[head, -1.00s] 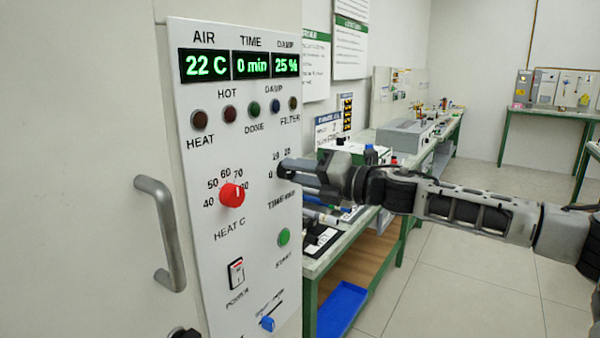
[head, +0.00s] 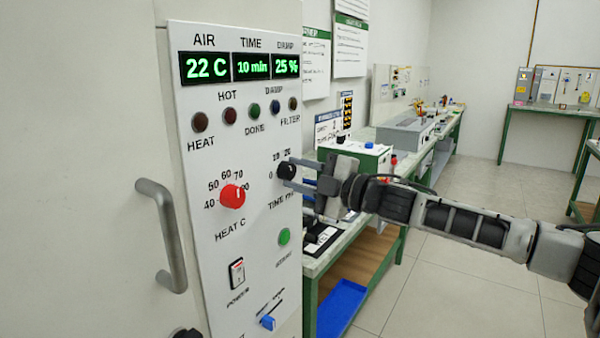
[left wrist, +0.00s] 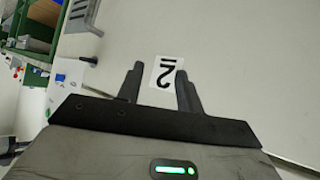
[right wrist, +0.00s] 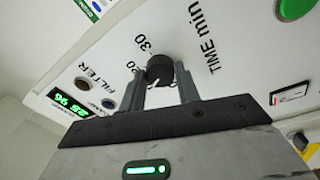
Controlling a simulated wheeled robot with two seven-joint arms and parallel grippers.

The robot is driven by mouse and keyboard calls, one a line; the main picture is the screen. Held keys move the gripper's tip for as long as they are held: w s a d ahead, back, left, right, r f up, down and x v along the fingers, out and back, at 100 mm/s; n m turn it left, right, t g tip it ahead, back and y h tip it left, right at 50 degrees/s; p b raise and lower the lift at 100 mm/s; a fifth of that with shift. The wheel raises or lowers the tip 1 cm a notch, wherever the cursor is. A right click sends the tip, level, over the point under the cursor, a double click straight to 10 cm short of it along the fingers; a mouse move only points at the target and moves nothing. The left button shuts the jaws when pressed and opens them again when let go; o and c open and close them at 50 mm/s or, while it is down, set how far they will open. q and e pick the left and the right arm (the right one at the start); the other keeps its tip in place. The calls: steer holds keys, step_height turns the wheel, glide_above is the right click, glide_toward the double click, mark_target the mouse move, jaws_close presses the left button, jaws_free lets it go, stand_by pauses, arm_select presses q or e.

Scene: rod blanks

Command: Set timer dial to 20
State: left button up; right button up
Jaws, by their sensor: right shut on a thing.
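The black timer dial (head: 286,171) is on the white control panel (head: 225,150), at the right edge beside the marks 0, 10 and 20. It also shows in the right wrist view (right wrist: 158,68), with the TIME min label to its right. The TIME display (head: 252,67) reads 10 min. My right gripper (head: 290,173) is shut on the dial, with one finger on each side of it. My left gripper (left wrist: 161,84) is open and empty in the left wrist view, facing a pale surface with a label marked 2 (left wrist: 166,74).
The red heat knob (head: 232,196) is left of the timer dial and the green start button (head: 284,236) is below it. A grey door handle (head: 163,235) stands out at the left. A green workbench (head: 345,240) with equipment runs behind my right arm.

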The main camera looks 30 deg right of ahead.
steer(key=shift+m, duration=1.1)
steer(key=m+p, duration=0.1)
steer(key=m, duration=0.2)
steer(key=shift+h, duration=0.3)
steer(key=shift+a+r+m+t+p, duration=0.1)
steer(key=shift+m+t+p, duration=0.2)
steer(key=shift+m+p, duration=0.6)
steer(key=m+h+p, duration=0.1)
steer(key=m+p, duration=0.1)
steer(key=m, duration=0.2)
arm_select(q)
steer(key=r, duration=0.2)
steer(key=shift+a+r+p, duration=0.35)
arm_select(e)
steer(key=shift+m, duration=0.3)
arm_select(q)
steer(key=shift+a, duration=0.1)
arm_select(e)
steer(key=shift+s+m, duration=0.1)
steer(key=shift+m, duration=0.2)
steer(key=o, duration=1)
steer(key=shift+c, duration=0.2)
arm_select(q)
steer(key=shift+s, duration=0.15)
